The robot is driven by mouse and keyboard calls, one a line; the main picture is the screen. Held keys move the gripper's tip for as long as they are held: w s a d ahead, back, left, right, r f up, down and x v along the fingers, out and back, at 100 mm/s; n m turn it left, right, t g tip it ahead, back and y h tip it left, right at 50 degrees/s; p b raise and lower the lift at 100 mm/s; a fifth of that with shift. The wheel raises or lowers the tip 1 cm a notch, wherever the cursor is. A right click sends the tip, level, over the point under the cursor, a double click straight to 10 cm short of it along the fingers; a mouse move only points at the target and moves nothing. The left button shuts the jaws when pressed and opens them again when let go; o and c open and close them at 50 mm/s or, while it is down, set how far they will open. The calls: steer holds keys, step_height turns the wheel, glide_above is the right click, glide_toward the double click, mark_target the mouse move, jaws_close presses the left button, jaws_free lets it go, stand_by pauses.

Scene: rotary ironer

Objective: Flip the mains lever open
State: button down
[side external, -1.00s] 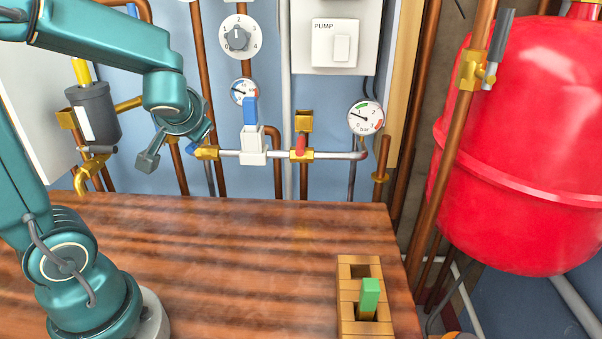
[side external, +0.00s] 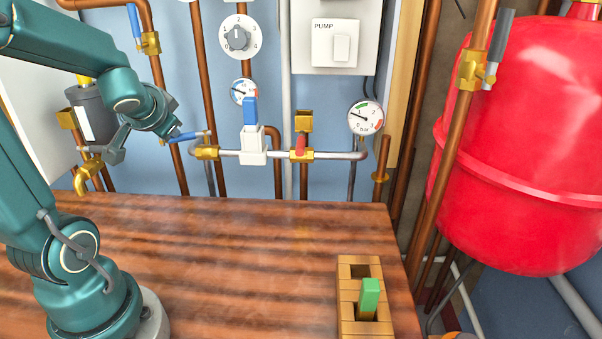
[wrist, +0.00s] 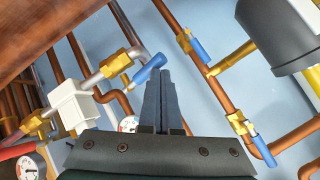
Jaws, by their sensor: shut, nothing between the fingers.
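No label shows which handle is the mains lever. In the side view a blue lever (side external: 187,136) sits on a brass valve (side external: 207,152) at the left end of the horizontal pipe, its handle pointing left. In the wrist view a blue lever (wrist: 148,68) on a brass valve (wrist: 116,63) shows just left of my fingertips; whether they touch is unclear. My gripper (wrist: 165,78) is shut and empty. Another blue lever (side external: 134,20) is at the upper left.
A white fitting with a blue top (side external: 250,110), a red lever (side external: 301,144) and gauges line the wall. A wooden block with a green lever (side external: 369,296) stands on the otherwise clear bench (side external: 230,250).

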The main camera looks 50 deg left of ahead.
steer(key=shift+a, duration=0.5)
steer(key=shift+w+d, duration=0.35)
steer(key=shift+w, duration=0.4)
steer(key=v, duration=0.5)
steer(key=shift+d+r, duration=0.1)
stand_by(0.3)
